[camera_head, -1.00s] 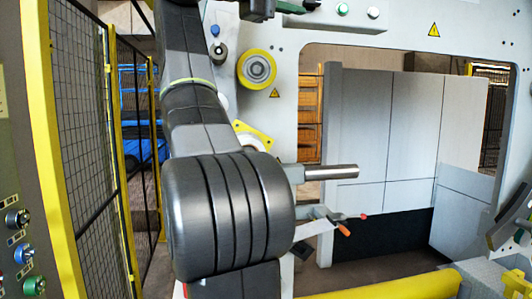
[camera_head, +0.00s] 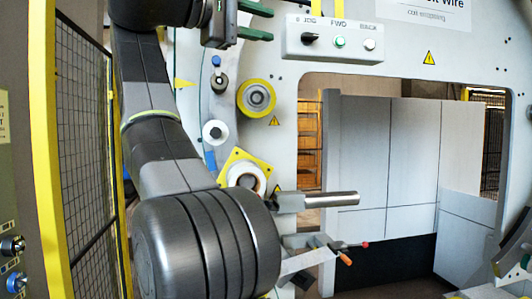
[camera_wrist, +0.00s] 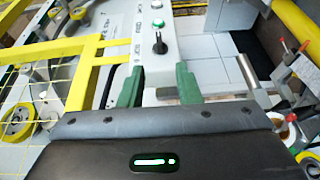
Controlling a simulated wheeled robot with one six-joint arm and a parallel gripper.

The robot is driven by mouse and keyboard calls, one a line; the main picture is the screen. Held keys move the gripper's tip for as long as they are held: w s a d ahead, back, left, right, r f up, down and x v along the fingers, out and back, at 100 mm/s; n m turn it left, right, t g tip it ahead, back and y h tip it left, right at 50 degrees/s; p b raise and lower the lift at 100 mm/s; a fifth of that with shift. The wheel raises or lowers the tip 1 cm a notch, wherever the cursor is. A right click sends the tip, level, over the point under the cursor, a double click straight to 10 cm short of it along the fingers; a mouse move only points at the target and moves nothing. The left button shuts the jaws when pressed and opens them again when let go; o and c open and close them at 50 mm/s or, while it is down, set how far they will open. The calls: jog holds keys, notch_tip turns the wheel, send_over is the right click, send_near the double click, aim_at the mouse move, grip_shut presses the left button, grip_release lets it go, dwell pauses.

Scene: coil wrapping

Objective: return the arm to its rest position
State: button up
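My gripper (camera_head: 263,21) is at the top of the head view, left of the grey control box (camera_head: 333,52). Its two green fingers stand apart with nothing between them. The wrist view also shows my gripper (camera_wrist: 160,72) open and empty, with the control box (camera_wrist: 141,25) beyond the fingers. My arm is bent, with its large dark joint low in the head view, in front of the machine. The arm's mounting is out of view.
The white machine frame (camera_head: 460,60) carries a yellow roller (camera_head: 257,97) and a metal bar (camera_head: 330,198) near my arm. A yellow-posted mesh fence (camera_head: 85,130) stands left. Grey panels (camera_head: 415,150) show through the frame's opening.

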aim_at(305, 36)
jog(key=x, duration=1.1)
jog(key=shift+s+d, duration=0.1)
jog(key=shift+s, duration=0.15)
jog(key=shift+w, duration=0.1)
jog(key=shift+t+h, duration=0.3)
jog(key=shift+h, duration=0.1)
jog(key=shift+f+n, duration=0.15)
jog(key=shift+n, duration=0.25)
jog(key=shift+n+t+h, duration=0.3)
jog(key=shift+t+h, duration=0.2)
jog(key=shift+h, duration=0.2)
jog(key=shift+f+n+t+h+b, duration=0.4)
jog(key=shift+n+t+h+b, duration=0.1)
jog(key=shift+t+h+b, duration=0.15)
jog(key=shift+f+n+t+h+b, duration=0.1)
jog(key=shift+n+t+h+b, duration=0.15)
jog(key=shift+n+t+b, duration=0.35)
jog(key=shift+n+t+h+b, duration=0.3)
jog(key=shift+t+b, duration=0.25)
jog(key=shift+b, duration=0.15)
jog(key=shift+s+a, duration=0.25)
jog(key=shift+a, duration=0.05)
